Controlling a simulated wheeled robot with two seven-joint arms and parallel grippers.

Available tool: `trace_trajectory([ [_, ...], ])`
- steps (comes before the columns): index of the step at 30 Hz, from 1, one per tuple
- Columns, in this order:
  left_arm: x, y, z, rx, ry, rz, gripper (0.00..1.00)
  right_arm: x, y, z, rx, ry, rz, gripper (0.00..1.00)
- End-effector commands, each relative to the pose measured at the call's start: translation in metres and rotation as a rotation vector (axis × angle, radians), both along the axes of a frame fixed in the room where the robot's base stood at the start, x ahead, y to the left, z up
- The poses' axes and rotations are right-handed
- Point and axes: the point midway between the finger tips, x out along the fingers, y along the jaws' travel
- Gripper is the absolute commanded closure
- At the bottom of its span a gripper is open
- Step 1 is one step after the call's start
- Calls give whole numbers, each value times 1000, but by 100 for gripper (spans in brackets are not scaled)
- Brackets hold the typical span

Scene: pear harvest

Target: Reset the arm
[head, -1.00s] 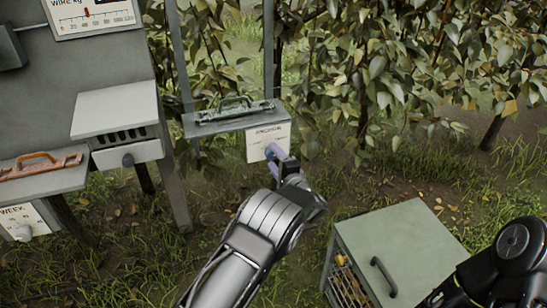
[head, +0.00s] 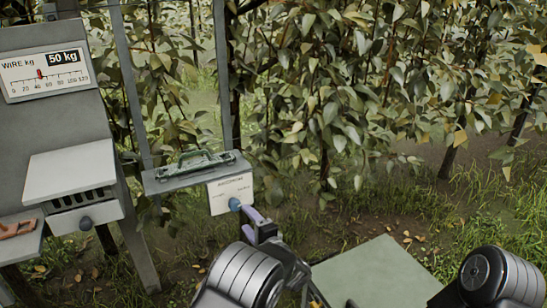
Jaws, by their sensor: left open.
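My left gripper (head: 250,214) is in the lower middle of the head view, its purple-grey fingers pointing up and left. It is open, and I see nothing held in it. My left arm comes up from the bottom edge. A dark rounded part of my right arm shows at the lower right; my right gripper is outside the view.
A grey shelf (head: 160,184) with a green-handled tool (head: 205,161) hangs on posts behind the gripper. A grey stand with a wire gauge (head: 45,72) and a white-lidded box (head: 70,172) is at left. Leafy trees fill the back.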

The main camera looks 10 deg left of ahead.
Motion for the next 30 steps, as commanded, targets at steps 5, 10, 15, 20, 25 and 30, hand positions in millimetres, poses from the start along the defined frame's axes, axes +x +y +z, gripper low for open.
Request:
trace_trajectory([
  [5, -6, 13, -28, -93, 16, -25, 41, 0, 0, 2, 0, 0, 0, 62],
  [10, -39, 31, -102, -398, 75, -66, 41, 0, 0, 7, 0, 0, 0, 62],
  [15, -130, 24, -196, -914, 214, 9, 41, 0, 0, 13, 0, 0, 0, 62],
  [20, -249, -11, -244, -1378, 378, 243, 41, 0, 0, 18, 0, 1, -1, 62],
  [25, -365, -51, -245, -1693, 543, 561, 41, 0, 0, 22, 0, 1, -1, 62],
  [30, -429, -73, -231, -1813, 638, 772, 41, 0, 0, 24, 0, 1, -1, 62],
])
